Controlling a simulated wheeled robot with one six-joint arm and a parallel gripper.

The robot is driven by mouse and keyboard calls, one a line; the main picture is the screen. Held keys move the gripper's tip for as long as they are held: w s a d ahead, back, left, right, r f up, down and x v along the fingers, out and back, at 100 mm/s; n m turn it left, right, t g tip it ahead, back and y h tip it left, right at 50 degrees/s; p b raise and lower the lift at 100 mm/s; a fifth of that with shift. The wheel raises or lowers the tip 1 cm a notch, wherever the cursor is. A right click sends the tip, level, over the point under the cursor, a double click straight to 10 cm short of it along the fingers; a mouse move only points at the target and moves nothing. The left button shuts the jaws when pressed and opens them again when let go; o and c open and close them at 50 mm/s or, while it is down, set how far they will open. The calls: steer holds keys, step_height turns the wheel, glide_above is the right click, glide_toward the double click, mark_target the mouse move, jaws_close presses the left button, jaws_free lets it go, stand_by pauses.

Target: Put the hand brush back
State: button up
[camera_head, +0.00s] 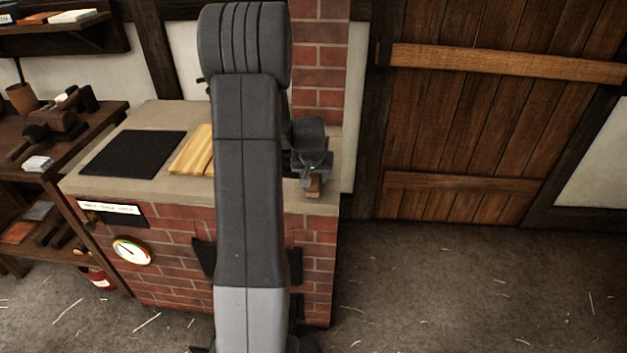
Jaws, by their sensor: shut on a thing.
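My gripper (312,168) is over the right end of the brick counter's pale top, to the right of my arm. It is shut on a small brown wooden thing, which I take to be the hand brush (314,187). Only a short part of the brush shows below the jaws; the rest is hidden by the gripper. I cannot tell whether the brush touches the counter top or hangs just above it.
The brick counter (150,113) bears a black mat (133,153) and a striped wooden board (192,152), partly hidden behind my arm. A dark shelf unit (100,125) with small items stands at the left. A plank door (480,120) is at the right, with clear floor (450,290) before it.

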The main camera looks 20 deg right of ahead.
steer(key=shift+f, duration=0.9)
steer(key=shift+f, duration=0.2)
steer(key=o, duration=0.9)
steer(key=shift+r, duration=0.2)
steer(key=shift+r, duration=0.2)
steer(key=v, duration=1.1)
steer(key=shift+s+r, duration=0.2)
steer(key=shift+r, duration=0.05)
